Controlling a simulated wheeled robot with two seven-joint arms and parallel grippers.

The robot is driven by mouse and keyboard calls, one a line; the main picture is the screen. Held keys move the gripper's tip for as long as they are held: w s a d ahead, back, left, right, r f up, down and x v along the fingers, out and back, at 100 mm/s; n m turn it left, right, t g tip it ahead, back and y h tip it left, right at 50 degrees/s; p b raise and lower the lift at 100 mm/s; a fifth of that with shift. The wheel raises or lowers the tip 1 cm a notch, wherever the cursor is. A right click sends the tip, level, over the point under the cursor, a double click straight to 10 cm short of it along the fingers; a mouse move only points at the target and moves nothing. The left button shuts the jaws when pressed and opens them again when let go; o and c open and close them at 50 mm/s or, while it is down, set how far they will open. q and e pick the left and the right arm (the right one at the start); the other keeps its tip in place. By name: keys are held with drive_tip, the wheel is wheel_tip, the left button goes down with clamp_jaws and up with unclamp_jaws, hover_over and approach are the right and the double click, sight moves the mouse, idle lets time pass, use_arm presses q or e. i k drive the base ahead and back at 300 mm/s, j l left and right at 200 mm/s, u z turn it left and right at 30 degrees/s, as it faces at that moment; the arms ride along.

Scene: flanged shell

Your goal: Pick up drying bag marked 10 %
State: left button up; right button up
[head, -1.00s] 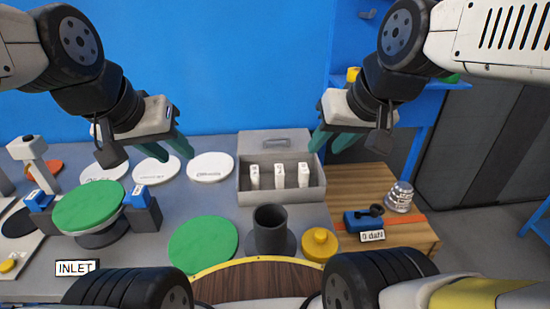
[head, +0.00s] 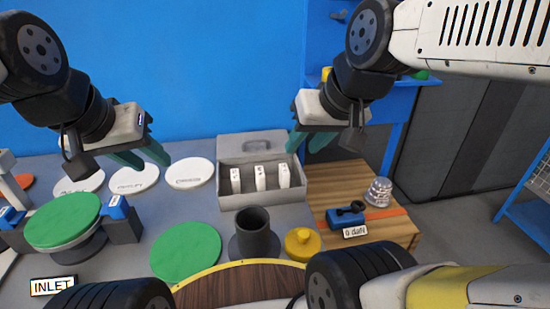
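Three white drying bags stand upright in a grey open box at the back of the bench: a left bag (head: 236,180), a middle bag (head: 260,178) and a right bag (head: 284,176). Their markings are too small to read, so I cannot tell which is marked 10 %. The grey box (head: 232,201) has its lid open at the back. My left gripper (head: 150,160) is open and empty above the white discs, left of the box. My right gripper (head: 304,146) is in the air by the box's back right corner, with its teal fingers apart and nothing between them.
A dark flanged shell (head: 254,240) stands in front of the box, with a green disc (head: 186,252) on its left and a yellow knobbed part (head: 303,243) on its right. A wooden board (head: 335,180) carries a blue device and a silver weight (head: 378,191). White discs (head: 190,173) lie left of the box.

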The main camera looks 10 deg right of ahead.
sight(235, 182)
drive_tip(key=l+u, duration=0.2)
drive_tip(key=u, duration=0.2)
drive_tip(key=k+l+u, duration=0.15)
drive_tip(key=u, duration=0.25)
drive_tip(key=k+l+u, duration=0.1)
drive_tip(key=u, duration=0.35)
drive_tip(key=l, duration=0.15)
